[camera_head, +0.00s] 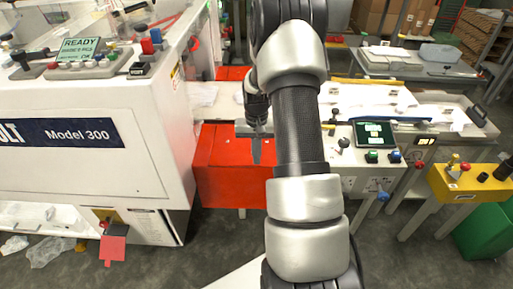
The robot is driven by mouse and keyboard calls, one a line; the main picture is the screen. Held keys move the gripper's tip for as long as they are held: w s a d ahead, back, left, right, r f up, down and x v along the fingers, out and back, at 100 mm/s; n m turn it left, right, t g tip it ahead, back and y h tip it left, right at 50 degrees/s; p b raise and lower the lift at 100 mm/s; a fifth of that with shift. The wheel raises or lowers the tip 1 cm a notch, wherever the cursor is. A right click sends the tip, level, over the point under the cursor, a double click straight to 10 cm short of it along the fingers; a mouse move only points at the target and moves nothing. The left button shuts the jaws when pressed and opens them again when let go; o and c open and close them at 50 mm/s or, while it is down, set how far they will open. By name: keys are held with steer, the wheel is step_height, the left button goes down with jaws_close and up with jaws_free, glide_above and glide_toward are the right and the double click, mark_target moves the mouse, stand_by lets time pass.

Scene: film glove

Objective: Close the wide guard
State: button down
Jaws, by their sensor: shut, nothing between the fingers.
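A wide red panel (228,172), which looks like the wide guard, sits low between the white machine and the workbench to the right. Its front face hangs down, and its right part is hidden behind my arm. I cannot tell from this view how far open it stands. My gripper (257,152) points down over the upper part of the red panel, just left of my arm. Its fingers are together with nothing between them. I cannot tell whether they touch the panel.
The white "Model 300" machine (90,150) fills the left, with buttons and a READY screen (80,50) on top. A control panel (373,137) and a yellow button stand (468,182) are at right. A green bin (485,232) stands on the floor.

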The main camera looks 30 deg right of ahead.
steer(key=shift+f, duration=0.35)
